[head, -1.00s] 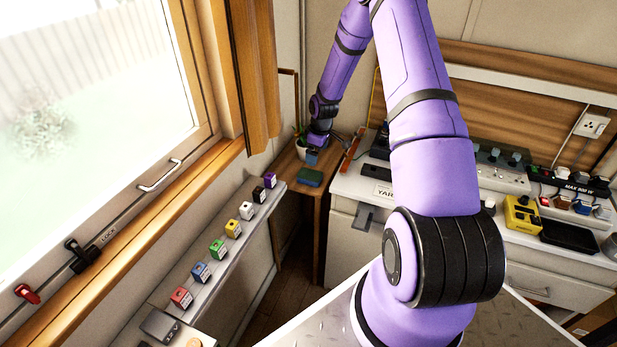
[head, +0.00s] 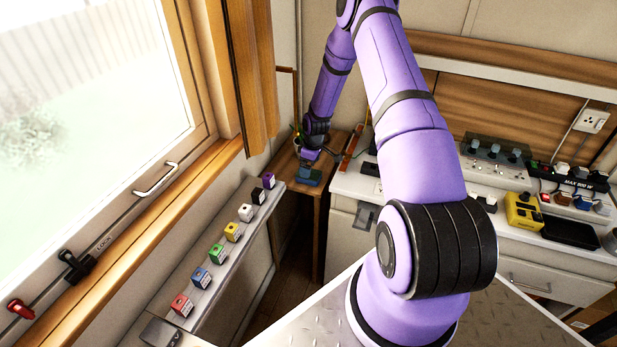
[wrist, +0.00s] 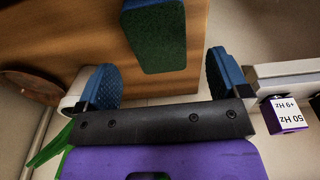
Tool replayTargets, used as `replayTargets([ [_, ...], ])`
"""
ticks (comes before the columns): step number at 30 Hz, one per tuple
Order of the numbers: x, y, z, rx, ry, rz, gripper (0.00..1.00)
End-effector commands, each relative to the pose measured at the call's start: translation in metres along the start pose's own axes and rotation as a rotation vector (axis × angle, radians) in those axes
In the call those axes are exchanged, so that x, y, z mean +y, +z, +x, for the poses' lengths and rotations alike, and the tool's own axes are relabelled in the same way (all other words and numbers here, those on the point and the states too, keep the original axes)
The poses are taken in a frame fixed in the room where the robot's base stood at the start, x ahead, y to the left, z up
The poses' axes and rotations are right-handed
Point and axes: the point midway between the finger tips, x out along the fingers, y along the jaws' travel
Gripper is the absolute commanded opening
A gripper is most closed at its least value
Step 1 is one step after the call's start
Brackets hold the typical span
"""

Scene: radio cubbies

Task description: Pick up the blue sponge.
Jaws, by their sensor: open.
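The blue sponge (head: 309,179) lies on the small wooden table in the far corner and has a dark green face. In the wrist view the sponge (wrist: 156,38) shows its green face and a blue edge, at the top middle. My gripper (head: 306,169) is open, close above the sponge in the head view. In the wrist view my two blue finger pads (wrist: 165,78) stand wide apart and empty; the sponge appears ahead, lined up with the gap. My arm hides part of the corner, and contact cannot be told.
A shelf (head: 240,240) with several coloured cubes runs under the window. A purple cube (wrist: 287,115) is right of my gripper in the wrist view. A white counter (head: 345,190) adjoins the wooden table (head: 318,200) on the right. A round brown object (wrist: 30,86) is at left.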

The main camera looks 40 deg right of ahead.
Motion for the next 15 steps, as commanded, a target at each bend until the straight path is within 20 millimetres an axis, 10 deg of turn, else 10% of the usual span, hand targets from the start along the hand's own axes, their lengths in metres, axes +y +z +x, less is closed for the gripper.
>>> replayTargets([
  [15,0.001,0.001,0.048,0.0,0.0,0.0,0.94],
])
